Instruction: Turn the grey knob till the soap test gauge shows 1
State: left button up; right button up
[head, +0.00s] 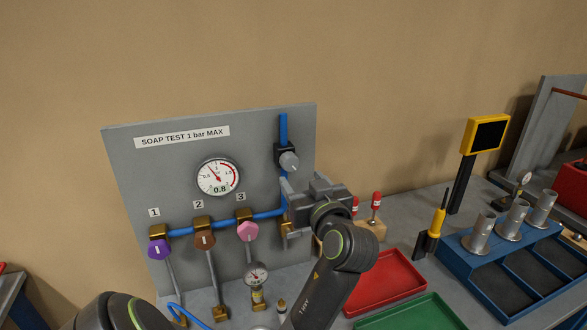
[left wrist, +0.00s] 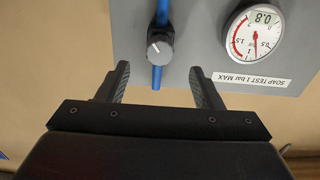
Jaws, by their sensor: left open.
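The grey knob (head: 289,161) sits on a dark valve block on a vertical blue pipe, at the upper right of the grey panel (head: 130,150). It also shows in the left wrist view (left wrist: 160,47), where the picture is upside down. The soap test gauge (head: 218,177) is a round white dial with a red arc and reads 0.8; the wrist view shows it too (left wrist: 257,35). My left gripper (head: 300,184) is open and empty, just below the knob in the head view. In the wrist view the knob lies beyond the fingertips (left wrist: 158,72), apart from them.
Purple (head: 159,250), brown (head: 205,240) and pink (head: 248,231) knobs sit on numbered branches of the lower blue pipe. A small gauge (head: 256,274) stands below. Red (head: 385,284) and green (head: 412,314) trays and a blue rack (head: 470,262) occupy the bench at right.

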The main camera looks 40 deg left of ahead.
aim_at(292, 165)
pick_arm(q)
jog(key=p+x, duration=0.1)
jog(key=x, duration=0.6)
jog(key=shift+w+a+r, duration=0.1)
jog(key=shift+a, duration=0.15)
jog(key=shift+w+a, duration=0.25)
jog(key=shift+a, duration=0.2)
pick_arm(e)
jog(key=shift+s+d+r, duration=0.2)
jog(key=shift+s+r, duration=0.25)
jog(key=shift+r, duration=0.2)
pick_arm(q)
jog(key=shift+c, duration=0.4)
pick_arm(e)
jog(key=shift+a, duration=0.1)
